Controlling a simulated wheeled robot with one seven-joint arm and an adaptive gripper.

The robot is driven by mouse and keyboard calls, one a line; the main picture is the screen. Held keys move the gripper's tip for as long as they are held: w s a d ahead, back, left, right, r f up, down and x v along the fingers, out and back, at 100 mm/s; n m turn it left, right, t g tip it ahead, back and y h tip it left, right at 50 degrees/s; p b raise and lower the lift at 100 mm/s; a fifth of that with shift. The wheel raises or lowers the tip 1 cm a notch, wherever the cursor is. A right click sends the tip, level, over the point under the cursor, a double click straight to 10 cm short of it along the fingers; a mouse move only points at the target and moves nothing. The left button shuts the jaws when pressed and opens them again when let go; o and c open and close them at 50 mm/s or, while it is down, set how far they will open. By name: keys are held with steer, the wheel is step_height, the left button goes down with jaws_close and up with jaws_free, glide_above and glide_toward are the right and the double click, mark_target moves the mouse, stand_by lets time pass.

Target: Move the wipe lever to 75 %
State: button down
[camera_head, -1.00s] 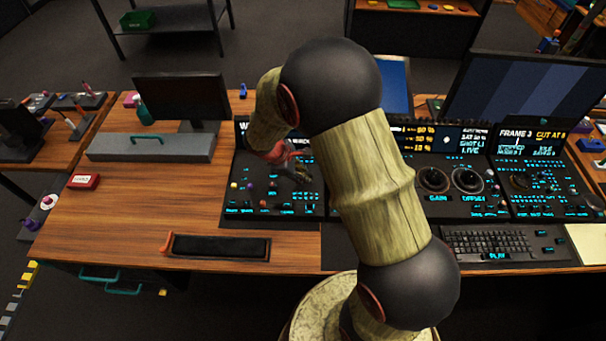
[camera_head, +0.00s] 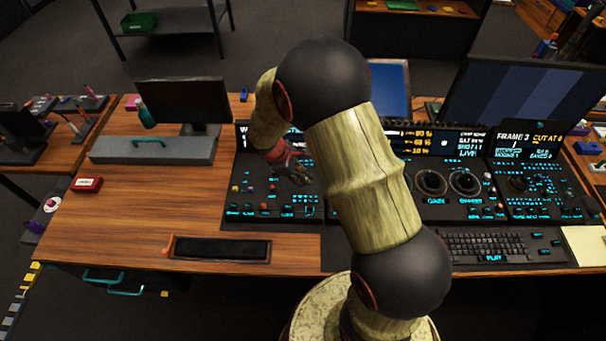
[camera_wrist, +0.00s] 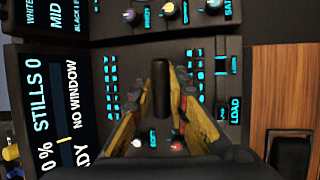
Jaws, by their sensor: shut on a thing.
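My gripper (camera_wrist: 161,95) has its yellow fingers closed around the upright black handle (camera_wrist: 161,88) of a lever, which I take to be the wipe lever. The fingers sit on both sides of the handle in the wrist view, and its base is hidden. In the head view my gripper (camera_head: 300,172) is small and low over the left dark control panel (camera_head: 238,200). The lever itself cannot be made out there. A screen (camera_wrist: 57,110) beside it in the wrist view shows "STILLS 0" and "NO WINDOW"; a percentage is cut off.
Small knobs (camera_wrist: 129,15) and lit keys surround the lever. A keyboard (camera_head: 487,246) and two round dials lie to the right in the head view. A black padded tray (camera_head: 222,249) lies in front on the table (camera_head: 130,215), whose left part is mostly clear.

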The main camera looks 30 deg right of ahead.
steer(key=p, duration=0.2)
steer(key=g+p, duration=0.1)
steer(key=p, duration=0.1)
steer(key=shift+w+d+r+y, duration=0.2)
steer(key=shift+d+r+y, duration=0.05)
steer(key=shift+r+y, duration=0.15)
steer(key=p, duration=0.2)
steer(key=w+g+y+p, duration=0.1)
steer(key=p, duration=0.2)
steer(key=shift+w+d+n+g, duration=0.1)
steer(key=shift+d+n+g, duration=0.2)
steer(key=shift+d+n, duration=0.1)
steer(key=shift+w+d+g+y+p, duration=0.2)
steer(key=shift+w+g+y+p, duration=0.2)
steer(key=shift+p, duration=0.55)
steer(key=shift+w+d+f+n+g+y+p, duration=0.2)
steer(key=shift+w+g+p, duration=0.1)
steer(key=shift+g, duration=0.15)
steer(key=shift+w+d+f+n+g+y+p, duration=0.1)
steer(key=shift+w+d+g+y+p, duration=0.15)
steer(key=shift+g, duration=0.2)
steer(key=shift+w+d, duration=0.1)
steer(key=shift+w, duration=0.2)
steer(key=shift+w+d, duration=0.1)
steer(key=shift+w, duration=0.15)
steer(key=c, duration=1.7)
jaws_free()
steer(key=shift+c, duration=0.2)
steer(key=shift+r, duration=0.1)
steer(key=v, duration=1.2)
